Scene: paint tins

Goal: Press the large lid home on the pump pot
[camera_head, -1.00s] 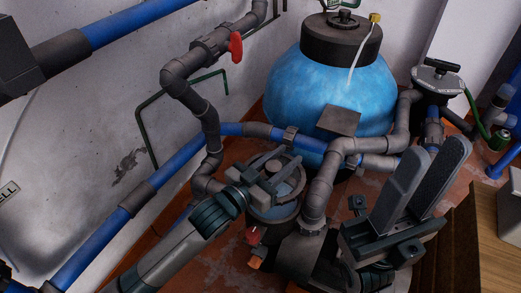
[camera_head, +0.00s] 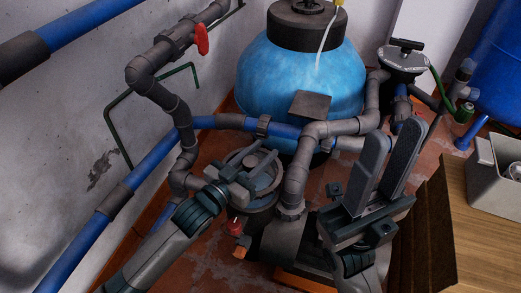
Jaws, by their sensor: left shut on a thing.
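The large lid (camera_head: 266,180) is a round, pale, see-through disc with a dark rim. It sits at the top of the pump pot (camera_head: 262,222), below the middle of the head view. My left gripper (camera_head: 250,166) reaches over the lid from the lower left and is shut on its raised middle part. The gripper hides much of the lid, so I cannot tell whether its rim is fully seated. My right gripper (camera_head: 385,150) is open and empty, fingers pointing up, to the right of the pot.
Grey pipes (camera_head: 297,180) rise close to the pot's right side, and a blue pipe (camera_head: 222,122) runs behind it. A big blue tank (camera_head: 300,72) stands at the back. A wooden bench (camera_head: 480,245) with a grey bin (camera_head: 497,187) is at the right.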

